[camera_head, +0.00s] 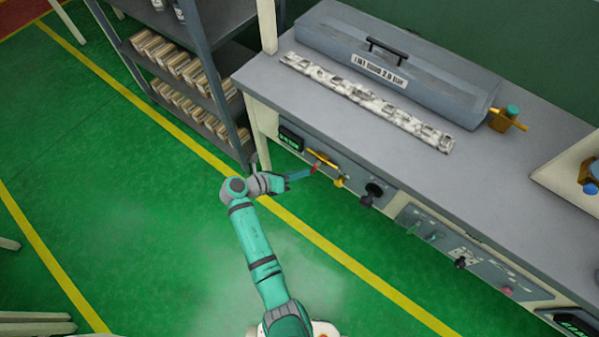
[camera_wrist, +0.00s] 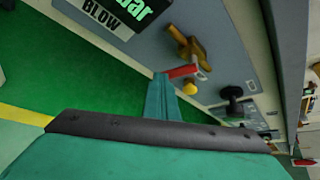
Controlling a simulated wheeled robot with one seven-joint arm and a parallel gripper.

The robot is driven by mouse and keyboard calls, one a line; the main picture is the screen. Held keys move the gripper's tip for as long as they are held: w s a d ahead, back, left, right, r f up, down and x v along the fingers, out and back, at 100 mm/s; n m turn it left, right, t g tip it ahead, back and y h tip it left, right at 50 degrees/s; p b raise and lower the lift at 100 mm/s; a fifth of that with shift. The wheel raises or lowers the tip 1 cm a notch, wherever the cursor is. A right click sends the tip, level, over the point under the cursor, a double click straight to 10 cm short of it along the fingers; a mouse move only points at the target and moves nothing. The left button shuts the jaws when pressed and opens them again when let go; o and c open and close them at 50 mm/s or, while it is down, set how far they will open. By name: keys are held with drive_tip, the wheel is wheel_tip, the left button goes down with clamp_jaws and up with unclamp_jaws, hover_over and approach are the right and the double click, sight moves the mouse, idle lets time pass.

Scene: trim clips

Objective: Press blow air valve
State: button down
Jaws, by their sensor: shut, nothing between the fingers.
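The blow air valve is a brass fitting (camera_head: 322,158) with a red lever (camera_head: 315,168) on the front panel of the workbench. In the wrist view the brass fitting (camera_wrist: 187,43) and red lever (camera_wrist: 181,71) sit right of a display labelled BLOW (camera_wrist: 101,18). My gripper (camera_head: 309,171) is shut and empty, with its fingertips at the red lever's outer end. In the wrist view the fingertips (camera_wrist: 161,76) overlap the lever's left end; I cannot tell whether they touch it. A yellow knob (camera_wrist: 189,88) is just below the lever.
A black knob (camera_head: 374,190) is on the panel to the right of the valve. The grey bench top (camera_head: 264,80) holds a patterned strip (camera_head: 365,100) and a long grey case (camera_head: 400,60). A shelf rack (camera_head: 196,40) stands left of the bench. The green floor in front is clear.

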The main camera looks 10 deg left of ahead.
drive_tip(key=shift+r, duration=0.15)
drive_tip(key=shift+r, duration=0.65)
drive_tip(key=s+a+r, duration=0.1)
drive_tip(key=s+a, duration=0.2)
drive_tip(key=a, duration=0.3)
drive_tip(key=s+a+r, duration=0.1)
drive_tip(key=s+a, duration=0.2)
drive_tip(key=a, duration=0.3)
drive_tip(key=shift+a, duration=0.35)
